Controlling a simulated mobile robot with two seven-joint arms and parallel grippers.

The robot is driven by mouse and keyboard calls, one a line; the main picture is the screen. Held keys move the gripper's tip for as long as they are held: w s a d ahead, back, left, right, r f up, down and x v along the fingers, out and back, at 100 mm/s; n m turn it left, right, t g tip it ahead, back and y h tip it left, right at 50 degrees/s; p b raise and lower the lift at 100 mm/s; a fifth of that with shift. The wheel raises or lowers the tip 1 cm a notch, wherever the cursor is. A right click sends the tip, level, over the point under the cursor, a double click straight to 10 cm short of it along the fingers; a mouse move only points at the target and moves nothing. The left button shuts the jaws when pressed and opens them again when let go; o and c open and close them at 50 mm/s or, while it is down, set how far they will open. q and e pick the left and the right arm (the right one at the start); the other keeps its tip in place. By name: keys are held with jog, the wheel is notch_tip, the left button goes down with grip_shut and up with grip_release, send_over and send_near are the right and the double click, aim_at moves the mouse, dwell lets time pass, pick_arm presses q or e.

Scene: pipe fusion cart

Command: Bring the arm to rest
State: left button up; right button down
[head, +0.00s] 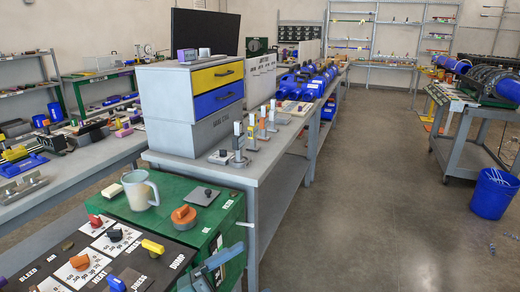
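Neither of my grippers shows in the head view, and I cannot make out an arm. A dark control panel (128,262) fills the lower left, with white dial plates and labels such as BLEED and HEAT. It carries a red knob (95,220), a black knob (114,235), an orange knob (80,262), a yellow lever (152,247) and a blue knob (116,284). Behind it is a green cart top (165,215) with a pale mug (140,191) and an orange round knob (184,215). A blue-grey part (222,260) sits at the cart's right front edge.
A grey workbench (270,160) holds a cabinet (190,105) with yellow and blue drawers, and several small upright tools. Another bench (75,165) stands left. A blue bin (494,193) and a pipe cart (467,150) stand right. The floor (370,200) between is clear.

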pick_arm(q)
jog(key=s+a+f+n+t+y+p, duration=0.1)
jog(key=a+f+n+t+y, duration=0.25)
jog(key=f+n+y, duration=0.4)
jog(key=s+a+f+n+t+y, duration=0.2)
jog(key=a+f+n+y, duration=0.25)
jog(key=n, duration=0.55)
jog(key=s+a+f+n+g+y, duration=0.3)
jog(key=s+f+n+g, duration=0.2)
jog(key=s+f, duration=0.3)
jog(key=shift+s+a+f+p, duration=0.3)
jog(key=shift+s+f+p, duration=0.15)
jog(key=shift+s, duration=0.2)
